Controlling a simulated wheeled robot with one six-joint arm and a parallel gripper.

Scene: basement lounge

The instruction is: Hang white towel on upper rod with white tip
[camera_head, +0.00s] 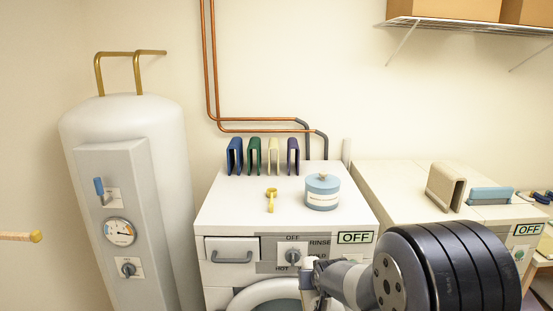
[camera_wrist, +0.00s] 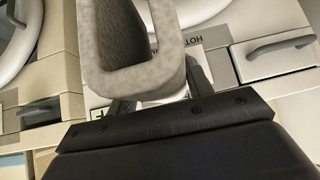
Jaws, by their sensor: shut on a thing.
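In the wrist view, my gripper (camera_wrist: 157,95) is shut on a pale grey-white folded towel (camera_wrist: 98,45), which looks like the white towel. The towel forms a U-shaped loop, with its rounded bend between the two dark fingers and its open part running off the top edge. In the head view I cannot make out the held towel. A light wooden rod (camera_head: 15,236) enters at the left edge there and ends in a yellow tip (camera_head: 36,236). No rod with a white tip shows in either view.
A white washer (camera_head: 235,215) carries several folded cloths, blue (camera_head: 235,156) to purple (camera_head: 293,156), a blue jar (camera_head: 322,192) and a yellow scoop (camera_head: 271,199). A boiler (camera_head: 128,115) stands left. The dryer (camera_head: 392,190) holds a beige folded cloth (camera_head: 445,187). The wall between boiler and shelf (camera_head: 460,26) has copper pipes.

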